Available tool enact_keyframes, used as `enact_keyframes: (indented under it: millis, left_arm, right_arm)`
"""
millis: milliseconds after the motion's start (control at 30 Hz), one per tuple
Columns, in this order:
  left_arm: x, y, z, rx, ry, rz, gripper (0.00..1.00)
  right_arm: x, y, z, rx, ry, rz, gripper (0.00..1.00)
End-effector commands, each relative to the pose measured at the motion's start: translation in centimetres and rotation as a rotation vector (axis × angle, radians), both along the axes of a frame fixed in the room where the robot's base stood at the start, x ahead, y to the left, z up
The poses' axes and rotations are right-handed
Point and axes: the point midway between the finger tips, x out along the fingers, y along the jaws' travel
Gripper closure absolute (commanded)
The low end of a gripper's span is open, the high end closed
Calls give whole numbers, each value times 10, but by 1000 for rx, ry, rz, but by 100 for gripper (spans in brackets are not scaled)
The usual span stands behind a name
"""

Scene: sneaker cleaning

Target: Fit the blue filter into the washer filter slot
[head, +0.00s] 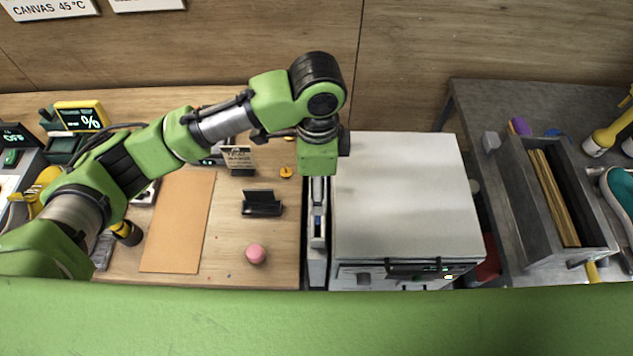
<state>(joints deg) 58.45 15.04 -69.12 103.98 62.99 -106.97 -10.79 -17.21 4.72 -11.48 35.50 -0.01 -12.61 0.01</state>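The washer is a white box (405,195) right of centre, with a dark control panel (430,271) on its front. Its filter slot cannot be made out. My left arm reaches across from the left, and its green wrist is over the washer's left edge. The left gripper's fingers are hidden or cannot be told apart from the grey things below the wrist. A narrow grey unit (316,262) with small blue parts stands along the washer's left side. I cannot tell whether any blue part is the filter. My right gripper is not in view.
Left of the washer, the wooden table holds a tan mat (180,225), a black stand (262,204) and a pink ball (255,253). On the right, a grey bench holds a grey tray (530,205) with wooden strips and a teal sneaker (620,200). The washer's top is clear.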

Motion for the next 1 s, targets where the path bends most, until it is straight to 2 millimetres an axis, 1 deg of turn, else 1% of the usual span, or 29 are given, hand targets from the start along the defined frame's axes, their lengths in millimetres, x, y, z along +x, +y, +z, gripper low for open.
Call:
enact_keyframes:
  millis: [267,300,333,700,833,1000]
  left_arm:
    - [0,1,3,2,1,0,83]
    - [0,0,-5,2,1,1,83]
    - [0,0,-8,2,1,1,83]
    - [0,0,-45,1,1,0,83]
    - [0,0,-54,2,1,0,83]
    - [0,0,-58,1,-1,0,83]
  right_arm:
    - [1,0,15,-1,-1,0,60]
    - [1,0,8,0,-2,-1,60]
    - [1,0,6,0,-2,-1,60]
    - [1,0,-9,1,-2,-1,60]
    - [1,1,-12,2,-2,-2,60]
    - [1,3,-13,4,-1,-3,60]
